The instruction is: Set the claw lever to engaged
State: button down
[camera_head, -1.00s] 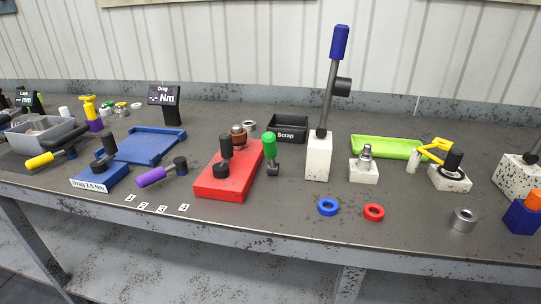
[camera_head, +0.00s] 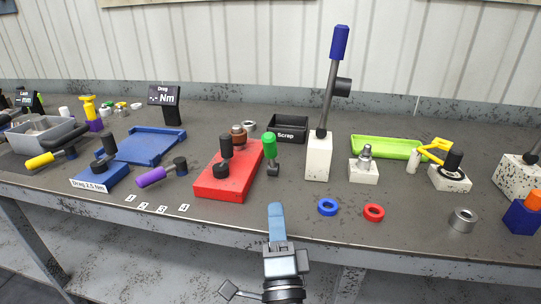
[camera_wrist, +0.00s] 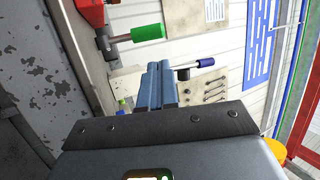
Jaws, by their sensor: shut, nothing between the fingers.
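Which part is the claw lever is not labelled. A tall lever with a blue handle (camera_head: 339,42) leans slightly right on a white block (camera_head: 318,158); its blue handle also shows in the wrist view (camera_wrist: 205,62). A green-handled lever (camera_head: 269,145) stands at the right side of a red block (camera_head: 228,186); the green handle also shows in the wrist view (camera_wrist: 148,32). My gripper (camera_head: 275,207) is shut and empty at the bench's front edge, below and apart from both levers. Its blue fingers (camera_wrist: 155,72) hide part of the tall lever in the wrist view.
A blue ring (camera_head: 327,207) and a red ring (camera_head: 374,212) lie right of my gripper. A Scrap bin (camera_head: 289,124) and a green tray (camera_head: 387,147) are behind. A yellow-armed fixture (camera_head: 436,151) stands right.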

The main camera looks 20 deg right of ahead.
aim_at(271, 141)
jog(key=p+x, duration=0.2)
jog(key=x, duration=1.2)
jog(key=shift+w+r, duration=0.1)
jog(key=shift+r, duration=0.1)
jog(key=shift+w+d+r+p, duration=0.3)
jog(key=shift+r+p, duration=0.1)
jog(key=shift+p, duration=0.1)
jog(key=w+d+r+b, duration=0.1)
jog(key=w+d+r, duration=0.1)
jog(key=w+d, duration=0.4)
jog(key=shift+w+r, duration=0.35)
jog(key=shift+w, duration=1)
jog(key=shift+d, duration=0.1)
